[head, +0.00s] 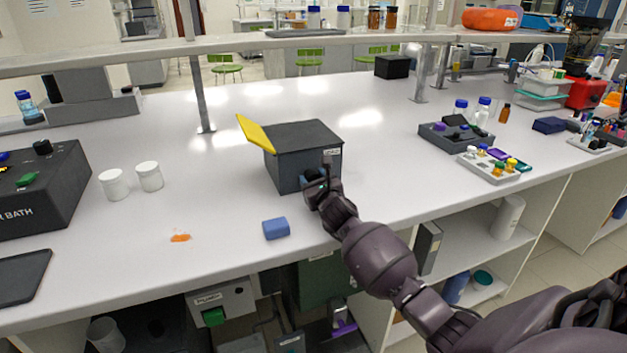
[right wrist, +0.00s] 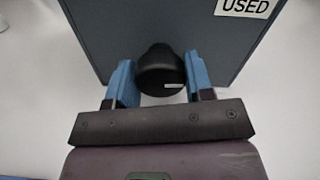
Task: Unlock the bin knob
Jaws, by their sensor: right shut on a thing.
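The bin is a dark grey box (head: 292,168) on the bench, with a dark lid and a yellow flap (head: 256,133) tilted up at its left side. Its front carries a "USED" label, readable in the right wrist view (right wrist: 243,6). A round black knob (right wrist: 161,70) sticks out from the bin's front face. My right gripper (right wrist: 160,82) has its blue fingers on either side of the knob and is shut on it. In the head view my right gripper (head: 314,182) is at the bin's front right and hides the knob. My left gripper is not in view.
A blue block (head: 276,228) and an orange spill (head: 180,238) lie on the bench in front of the bin. Two white cups (head: 150,176) stand to the left, beside a black bath unit (head: 40,190). Trays of bottles (head: 456,138) stand to the right.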

